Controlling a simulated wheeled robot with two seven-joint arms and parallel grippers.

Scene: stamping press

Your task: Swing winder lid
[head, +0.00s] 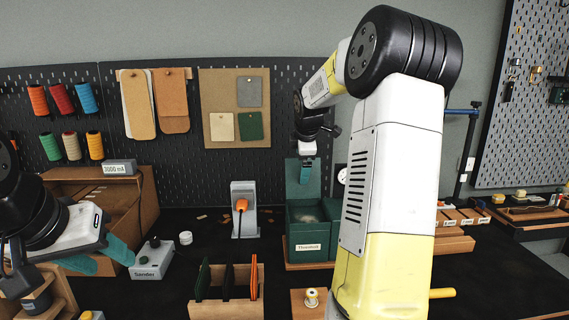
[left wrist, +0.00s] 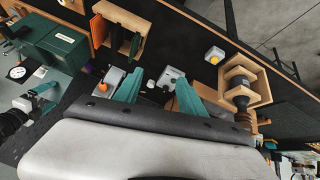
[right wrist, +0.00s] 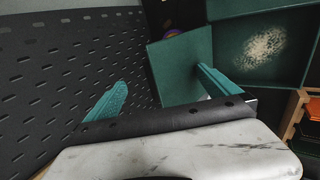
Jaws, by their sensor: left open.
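The winder appears to be the dark green box (head: 308,243) at the middle back of the bench, with a white label on its front. Its green lid (head: 305,205) stands raised at the back left of the box. In the right wrist view the lid (right wrist: 178,62) is a flat green panel, beside the green box (right wrist: 262,75) with a pale speckled patch inside. My right gripper (right wrist: 160,92) is open beside the lid; one finger overlaps the lid's lower right edge, contact unclear. My left gripper (head: 98,258) is open and empty at the left of the bench.
A grey box with a knob (head: 152,262) stands close to my left gripper. A wooden rack (head: 226,305) with upright panels is at the front middle. A grey device with an orange part (head: 244,215) stands left of the winder. A pegboard (head: 230,170) rises behind.

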